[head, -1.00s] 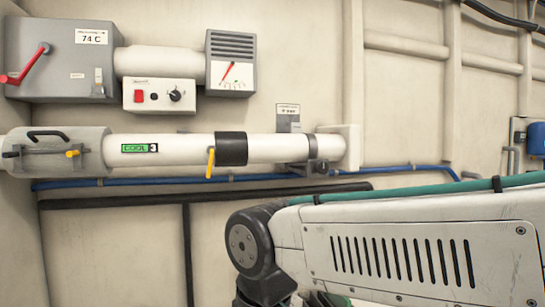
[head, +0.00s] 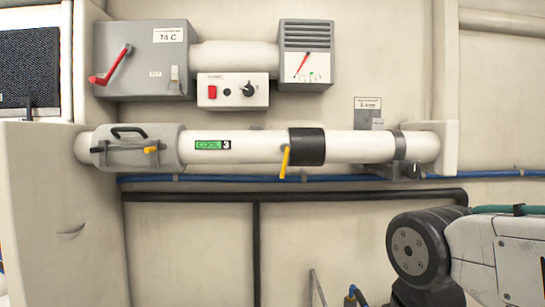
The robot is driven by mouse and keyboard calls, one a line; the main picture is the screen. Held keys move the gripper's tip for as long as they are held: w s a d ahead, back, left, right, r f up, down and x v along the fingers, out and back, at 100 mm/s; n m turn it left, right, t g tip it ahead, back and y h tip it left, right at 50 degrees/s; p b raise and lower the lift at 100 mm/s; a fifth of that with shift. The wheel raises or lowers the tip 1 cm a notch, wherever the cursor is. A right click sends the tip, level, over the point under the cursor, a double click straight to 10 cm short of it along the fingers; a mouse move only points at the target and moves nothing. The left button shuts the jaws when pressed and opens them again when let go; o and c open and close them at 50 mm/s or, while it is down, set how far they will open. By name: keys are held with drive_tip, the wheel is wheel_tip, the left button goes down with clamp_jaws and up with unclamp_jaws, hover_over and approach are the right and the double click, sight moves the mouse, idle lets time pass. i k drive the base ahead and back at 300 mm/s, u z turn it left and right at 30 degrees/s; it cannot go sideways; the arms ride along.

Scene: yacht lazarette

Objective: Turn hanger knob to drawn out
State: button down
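A small dark knob (head: 412,170) sits on the bracket of the pipe hanger (head: 399,146), a grey band around the right end of the white pipe (head: 265,147). The knob is small, and I cannot tell how far out it stands. A grey label plate (head: 368,108) is on the wall just above the pipe near the hanger. My arm shows at the lower right, below and to the right of the knob. My gripper is out of the picture.
A yellow lever (head: 285,162) hangs from a black collar on the pipe. A grey box with a red handle (head: 110,66) and a white switch box (head: 232,91) are above. Blue (head: 250,178) and black pipes run below. A pale upright panel (head: 60,220) stands at left.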

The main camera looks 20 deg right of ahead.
sight(412, 170)
drive_tip(key=z, duration=2.15)
drive_tip(key=k, duration=0.8)
drive_tip(key=u, duration=1.05)
